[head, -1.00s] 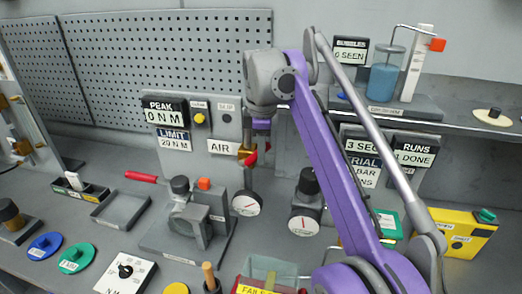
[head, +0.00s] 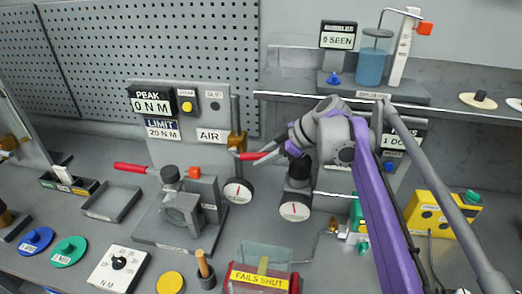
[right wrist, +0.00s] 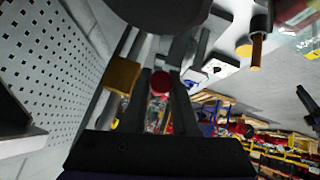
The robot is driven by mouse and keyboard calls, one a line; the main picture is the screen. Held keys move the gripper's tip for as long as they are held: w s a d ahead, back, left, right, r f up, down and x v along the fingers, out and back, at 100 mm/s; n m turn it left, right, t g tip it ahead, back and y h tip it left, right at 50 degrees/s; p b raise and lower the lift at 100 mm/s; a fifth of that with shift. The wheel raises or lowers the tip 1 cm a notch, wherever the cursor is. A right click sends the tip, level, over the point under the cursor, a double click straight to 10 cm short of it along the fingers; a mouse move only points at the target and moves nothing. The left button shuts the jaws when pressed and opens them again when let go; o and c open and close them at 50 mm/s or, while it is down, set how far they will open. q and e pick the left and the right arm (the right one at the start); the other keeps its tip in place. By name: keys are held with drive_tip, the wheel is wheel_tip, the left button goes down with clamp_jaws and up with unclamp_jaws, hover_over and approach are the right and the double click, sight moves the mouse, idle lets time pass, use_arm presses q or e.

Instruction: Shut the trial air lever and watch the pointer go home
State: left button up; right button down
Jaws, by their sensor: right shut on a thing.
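The air lever (head: 252,155) is red and sits on a brass valve (head: 237,141) right of the AIR sign. It points right, roughly level. My right gripper (head: 280,153) is shut on its outer end. In the right wrist view the lever's red end (right wrist: 160,82) lies between the fingers (right wrist: 163,98), beside the brass valve (right wrist: 123,75). A white dial (head: 238,191) hangs below the valve and a second dial (head: 294,210) stands to its right. Both have small reddish pointers whose readings are too small to tell. My left gripper is not in view.
A clamp fixture with a red handle (head: 131,168) stands left of the valve. A tray marked FAILS SHUT (head: 259,279) is in front. A yellow box (head: 440,213) stands right of my arm. A shelf holds a blue beaker (head: 371,67).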

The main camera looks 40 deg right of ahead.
drive_tip(key=shift+f+t+y, duration=0.5)
drive_tip(key=shift+f+t, duration=0.2)
drive_tip(key=shift+f, duration=0.1)
drive_tip(key=c, duration=0.7)
unclamp_jaws()
